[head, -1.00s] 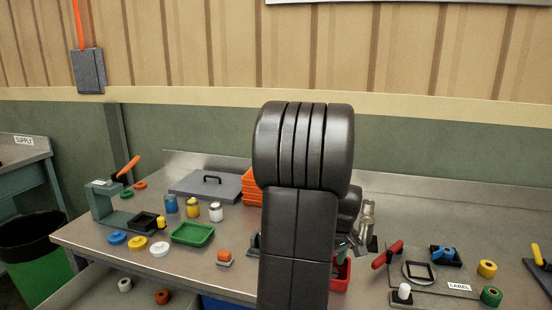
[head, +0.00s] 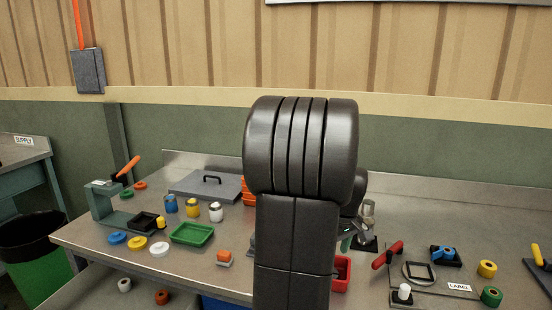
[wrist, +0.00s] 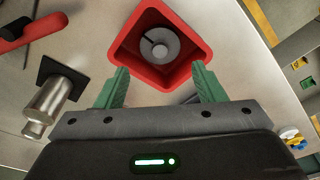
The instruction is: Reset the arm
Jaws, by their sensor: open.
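In the head view my arm stands upright in the middle and covers most of the gripper. The red bin (head: 342,274) shows partly at the right of the arm.
A metal cylinder on a dark base (wrist: 47,100) stands left of the gripper, near a red handle (wrist: 30,33). In the head view, a green tray (head: 192,234), several jars and coloured rings lie left. A label station (head: 430,285) lies right.

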